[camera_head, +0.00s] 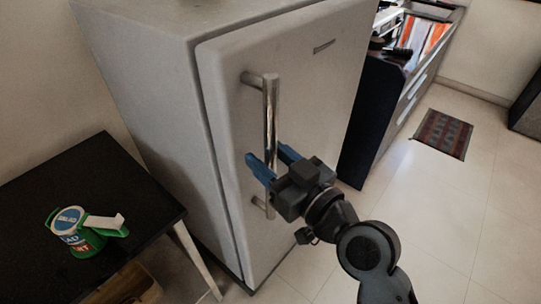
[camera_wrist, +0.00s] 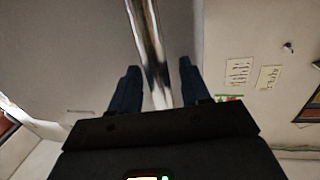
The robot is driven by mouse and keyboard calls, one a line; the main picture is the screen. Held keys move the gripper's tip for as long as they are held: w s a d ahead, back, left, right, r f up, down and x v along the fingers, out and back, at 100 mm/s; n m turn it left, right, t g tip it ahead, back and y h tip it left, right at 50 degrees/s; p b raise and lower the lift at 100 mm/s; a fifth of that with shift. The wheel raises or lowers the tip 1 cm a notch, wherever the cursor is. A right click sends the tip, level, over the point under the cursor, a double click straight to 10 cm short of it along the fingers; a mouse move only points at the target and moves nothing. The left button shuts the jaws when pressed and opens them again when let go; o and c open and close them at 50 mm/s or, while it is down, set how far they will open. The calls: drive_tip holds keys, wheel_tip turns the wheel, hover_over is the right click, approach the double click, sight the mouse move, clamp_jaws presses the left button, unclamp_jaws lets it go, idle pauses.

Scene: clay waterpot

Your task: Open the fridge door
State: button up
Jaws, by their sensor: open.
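The fridge (camera_head: 150,90) is pale grey and stands at the left centre in the head view. Its door (camera_head: 310,95) looks closed. A shiny metal bar handle (camera_head: 270,125) runs upright along the door's left side. My gripper (camera_head: 268,160) is at the lower part of the handle, with blue fingers apart, one on each side of the bar. In the wrist view the handle (camera_wrist: 148,45) runs down between the two open fingers (camera_wrist: 157,88). I see a gap beside each finger, so the jaws are not shut on it.
A black table (camera_head: 120,190) stands left of the fridge with a green and white can (camera_head: 85,232) on it. A dark counter (camera_head: 370,110) stands right of the fridge. A small patterned rug (camera_head: 443,135) lies on the open tiled floor to the right.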

clamp_jaws()
idle(0.5)
